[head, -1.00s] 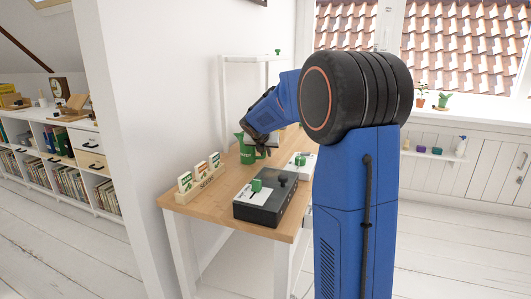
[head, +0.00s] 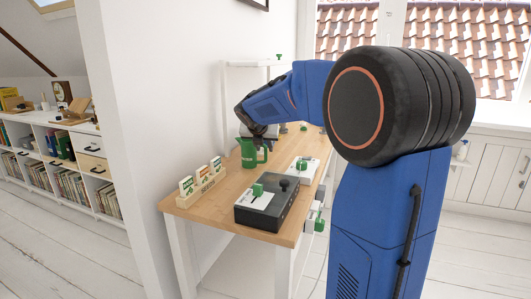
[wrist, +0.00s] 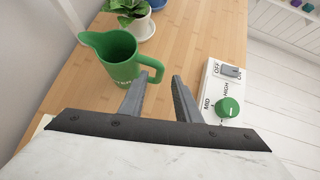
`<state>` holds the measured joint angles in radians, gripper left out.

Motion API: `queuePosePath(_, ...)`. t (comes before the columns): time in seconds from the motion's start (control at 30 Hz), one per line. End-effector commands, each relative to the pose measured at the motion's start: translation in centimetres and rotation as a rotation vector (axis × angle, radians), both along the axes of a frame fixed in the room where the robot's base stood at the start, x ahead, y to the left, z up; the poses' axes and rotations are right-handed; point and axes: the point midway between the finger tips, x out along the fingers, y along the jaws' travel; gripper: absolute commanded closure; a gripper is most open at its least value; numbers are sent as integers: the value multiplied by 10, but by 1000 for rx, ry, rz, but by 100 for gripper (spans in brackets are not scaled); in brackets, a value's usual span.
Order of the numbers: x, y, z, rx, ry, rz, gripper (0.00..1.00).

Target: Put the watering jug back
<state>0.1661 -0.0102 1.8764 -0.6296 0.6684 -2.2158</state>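The green watering jug (head: 247,155) stands upright on the wooden desk (head: 222,208), near the wall. In the wrist view the jug (wrist: 118,62) is at upper left, spout to the left and handle to the right. My gripper (wrist: 161,76) is open, its two fingers apart. The left finger overlaps the jug's handle area, and the handle's outer side shows between the fingertips. Whether it touches the jug I cannot tell. In the head view my gripper (head: 262,141) is at the jug's top right, and its fingers are hard to make out.
A white panel with a green knob (wrist: 228,107) lies close right of my gripper. A potted plant (wrist: 130,12) stands beyond the jug. A seed-packet rack (head: 200,188) and a dark box with a green control (head: 262,203) stand nearer the desk's front. A white shelf (head: 250,65) rises behind.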

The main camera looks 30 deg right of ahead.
Motion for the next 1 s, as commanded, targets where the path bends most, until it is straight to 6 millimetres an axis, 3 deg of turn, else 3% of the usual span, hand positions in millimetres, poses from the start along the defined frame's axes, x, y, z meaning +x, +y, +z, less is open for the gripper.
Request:
queuePosePath(0.3,-14,12,19,1,-1,0,70)
queuePosePath(1.0,-14,12,19,1,0,-1,70)
